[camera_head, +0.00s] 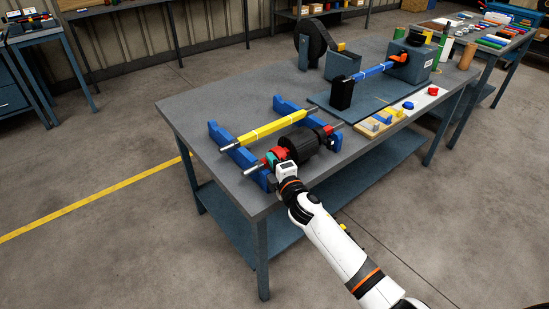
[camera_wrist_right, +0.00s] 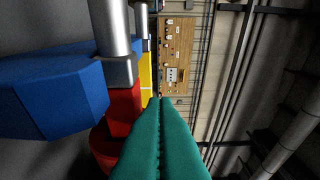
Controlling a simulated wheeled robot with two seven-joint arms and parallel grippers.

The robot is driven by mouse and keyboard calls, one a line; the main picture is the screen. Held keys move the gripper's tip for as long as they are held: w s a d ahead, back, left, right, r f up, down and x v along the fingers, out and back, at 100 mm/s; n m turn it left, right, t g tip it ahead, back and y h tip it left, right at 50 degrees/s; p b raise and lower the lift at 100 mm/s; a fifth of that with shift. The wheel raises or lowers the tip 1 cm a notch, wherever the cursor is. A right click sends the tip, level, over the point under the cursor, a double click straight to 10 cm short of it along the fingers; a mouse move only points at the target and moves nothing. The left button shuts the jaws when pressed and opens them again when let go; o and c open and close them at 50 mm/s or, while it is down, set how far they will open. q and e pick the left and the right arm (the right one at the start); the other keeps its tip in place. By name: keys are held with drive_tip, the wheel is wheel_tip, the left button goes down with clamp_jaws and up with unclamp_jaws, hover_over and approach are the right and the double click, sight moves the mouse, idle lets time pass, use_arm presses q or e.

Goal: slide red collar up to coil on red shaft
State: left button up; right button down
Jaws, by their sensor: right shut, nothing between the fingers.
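The red shaft (camera_head: 262,161) lies across two blue stands on the bench, silver end toward the front left. The black coil (camera_head: 301,146) sits around it. A red collar (camera_head: 281,153) is around the shaft on the near-left side of the coil; any gap to the coil cannot be told. My right gripper (camera_head: 272,158), with teal fingers, is at the shaft by the collar. In the right wrist view its fingers (camera_wrist_right: 158,101) are shut and empty, beside the red shaft (camera_wrist_right: 124,108) and the red collar (camera_wrist_right: 103,150), which they partly hide. My left gripper is out of view.
A yellow shaft (camera_head: 272,128) lies parallel behind on the blue stands (camera_head: 221,138). A blue shaft (camera_head: 374,71) is mounted on a machine farther back. A board with small coloured parts (camera_head: 380,122) lies to the right. The bench's left corner is bare.

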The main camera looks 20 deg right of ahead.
sight(278, 152)
drive_tip(key=shift+w+d, duration=0.15)
drive_tip(key=shift+d, duration=0.1)
drive_tip(key=shift+w+d, duration=0.25)
drive_tip(key=shift+d, duration=0.4)
drive_tip(key=shift+w+d, duration=0.2)
drive_tip(key=shift+d, duration=0.45)
drive_tip(key=shift+a, duration=0.1)
